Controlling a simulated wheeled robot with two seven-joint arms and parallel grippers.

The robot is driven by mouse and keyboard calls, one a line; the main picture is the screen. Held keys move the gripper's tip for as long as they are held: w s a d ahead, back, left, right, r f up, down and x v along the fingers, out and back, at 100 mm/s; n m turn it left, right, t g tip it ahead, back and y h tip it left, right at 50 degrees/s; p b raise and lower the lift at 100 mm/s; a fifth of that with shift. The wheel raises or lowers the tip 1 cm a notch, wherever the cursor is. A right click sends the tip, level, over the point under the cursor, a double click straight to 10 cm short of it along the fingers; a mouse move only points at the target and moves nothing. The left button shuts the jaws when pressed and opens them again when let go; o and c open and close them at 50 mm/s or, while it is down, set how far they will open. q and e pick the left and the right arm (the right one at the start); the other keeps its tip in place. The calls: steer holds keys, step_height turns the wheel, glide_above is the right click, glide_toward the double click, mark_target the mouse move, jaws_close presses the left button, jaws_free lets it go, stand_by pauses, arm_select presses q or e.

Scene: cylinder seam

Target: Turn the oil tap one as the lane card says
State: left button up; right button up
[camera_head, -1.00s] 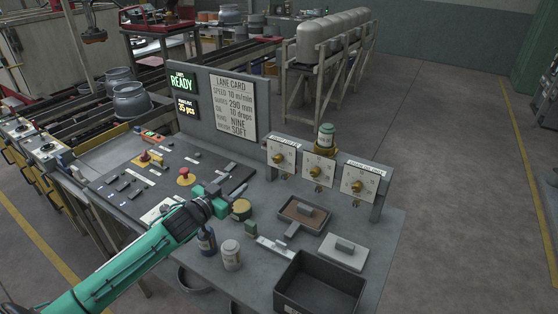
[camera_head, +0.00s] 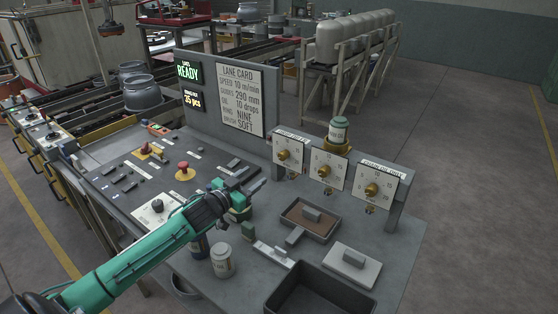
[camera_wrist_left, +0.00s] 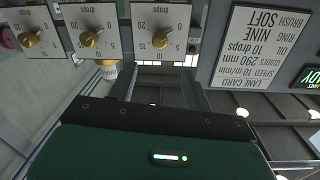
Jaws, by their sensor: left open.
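Three white dial plates with yellow tap knobs stand in a row at the console's back edge. In the head view these are the left knob (camera_head: 283,155), the middle knob (camera_head: 324,170) and the right knob (camera_head: 372,189). The labels above are too small to read surely. The lane card (camera_head: 240,98) reads oil 10 drops. My left gripper (camera_head: 260,186) is open and empty, above the console and apart from the knobs. In the left wrist view, its jaws (camera_wrist_left: 165,88) show below the upside-down plates; the knob nearest the card (camera_wrist_left: 159,40) is ahead. My right gripper is not visible.
A green-white bottle (camera_head: 338,130) stands behind the plates. A white jar (camera_head: 222,262), a brown tray (camera_head: 309,219), a white pad (camera_head: 345,264) and a dark bin (camera_head: 318,293) occupy the front.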

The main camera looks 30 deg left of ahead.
mark_target(281, 157)
arm_select(q)
steer(key=w+p, duration=0.1)
steer(key=w, duration=0.3)
steer(key=w+d+p, duration=0.1)
steer(key=w, duration=0.3)
steer(key=w+d+p, duration=0.1)
steer(key=w, duration=0.3)
steer(key=shift+w+d, duration=0.15)
steer(key=shift+w, duration=0.2)
steer(key=c, duration=1)
